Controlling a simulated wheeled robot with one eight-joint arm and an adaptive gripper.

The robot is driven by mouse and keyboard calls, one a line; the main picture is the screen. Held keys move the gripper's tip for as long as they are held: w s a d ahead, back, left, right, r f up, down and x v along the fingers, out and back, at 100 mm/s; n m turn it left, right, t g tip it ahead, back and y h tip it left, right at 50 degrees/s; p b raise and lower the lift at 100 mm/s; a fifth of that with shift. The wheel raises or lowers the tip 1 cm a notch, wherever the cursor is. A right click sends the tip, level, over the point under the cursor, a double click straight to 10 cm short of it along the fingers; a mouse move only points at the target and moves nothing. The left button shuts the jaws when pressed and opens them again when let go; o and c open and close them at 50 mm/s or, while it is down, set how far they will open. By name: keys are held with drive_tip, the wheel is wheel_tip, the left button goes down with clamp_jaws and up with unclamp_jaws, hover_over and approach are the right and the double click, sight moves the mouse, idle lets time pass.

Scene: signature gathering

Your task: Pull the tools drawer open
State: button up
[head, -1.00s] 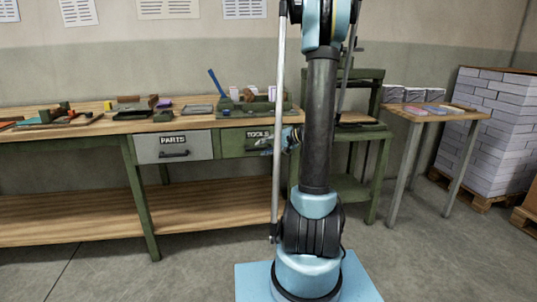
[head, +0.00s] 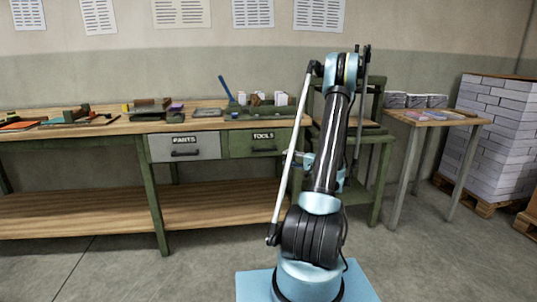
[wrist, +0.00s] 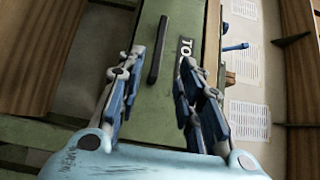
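The tools drawer (head: 240,145) is the green drawer under the bench top, right of the grey parts drawer. Its front looks about flush with the neighbouring one, so it appears shut. It has a "TOOLS" label (head: 263,135) and a dark bar handle (head: 263,149). In the wrist view the handle (wrist: 158,50) stands ahead of my gripper (wrist: 160,62), lined up between the two spread fingers. The fingers appear apart from it. The label (wrist: 185,47) is partly cut off by the right finger. In the head view my arm mostly hides the gripper, right of the drawer.
The grey parts drawer (head: 185,147) is to the left. The bench top (head: 130,124) carries trays and tools, including a blue-handled one. A green stand and a side table (head: 425,117) are to the right. The floor in front of the bench is clear.

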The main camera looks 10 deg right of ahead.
sight(265, 149)
drive_tip(key=x, duration=1)
drive_tip(key=w+d+x, duration=0.1)
drive_tip(key=x, duration=0.5)
drive_tip(key=shift+a, duration=0.1)
